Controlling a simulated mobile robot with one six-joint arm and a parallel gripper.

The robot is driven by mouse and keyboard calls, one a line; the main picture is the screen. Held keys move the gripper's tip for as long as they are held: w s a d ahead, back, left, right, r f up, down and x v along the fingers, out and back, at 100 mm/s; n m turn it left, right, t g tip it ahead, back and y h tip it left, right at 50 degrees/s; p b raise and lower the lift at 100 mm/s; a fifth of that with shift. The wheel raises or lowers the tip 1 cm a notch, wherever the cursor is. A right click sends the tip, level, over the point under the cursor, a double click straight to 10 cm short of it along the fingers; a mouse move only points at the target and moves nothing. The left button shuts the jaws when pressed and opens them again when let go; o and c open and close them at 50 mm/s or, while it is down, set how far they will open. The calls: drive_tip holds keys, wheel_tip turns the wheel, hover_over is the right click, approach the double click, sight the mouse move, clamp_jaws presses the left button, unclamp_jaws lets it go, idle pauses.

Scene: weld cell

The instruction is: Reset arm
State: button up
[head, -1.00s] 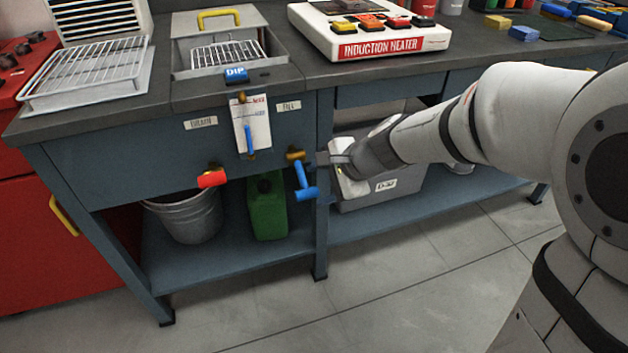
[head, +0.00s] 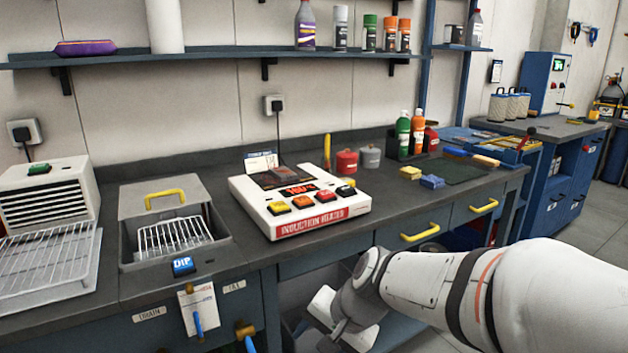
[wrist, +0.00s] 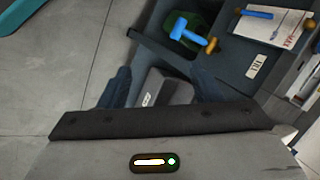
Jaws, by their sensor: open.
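My gripper (head: 338,328) is low in front of the bench's front edge, below the induction heater (head: 300,198). Its two fingers also show in the wrist view (wrist: 162,86), spread apart with nothing held between them. Beyond the fingers lies a grey box with a white label (wrist: 166,94), apart from them. A blue valve handle (wrist: 187,34) and a green can (wrist: 205,22) show near the top of the wrist view. The lower shelf is mostly hidden in the head view by the bench and my arm.
The dip tank (head: 172,228) with its wire basket and a wire drying rack (head: 45,268) stand on the bench at left. Yellow drawer handles (head: 420,232) stick out at the bench front. Bottles and cans line the wall shelf (head: 215,54). Open floor (wrist: 60,60) shows in the wrist view.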

drive_tip(key=s+d+r+n+h+p, duration=0.2)
drive_tip(key=s+d+r+p, duration=0.2)
drive_tip(key=d+r+p, duration=0.3)
drive_tip(key=s+d+r+n+h+p, duration=0.3)
drive_tip(key=s+d+r+p, duration=0.2)
drive_tip(key=d+r+p, duration=0.2)
drive_tip(key=v, duration=0.2)
drive_tip(key=shift+r, duration=0.4)
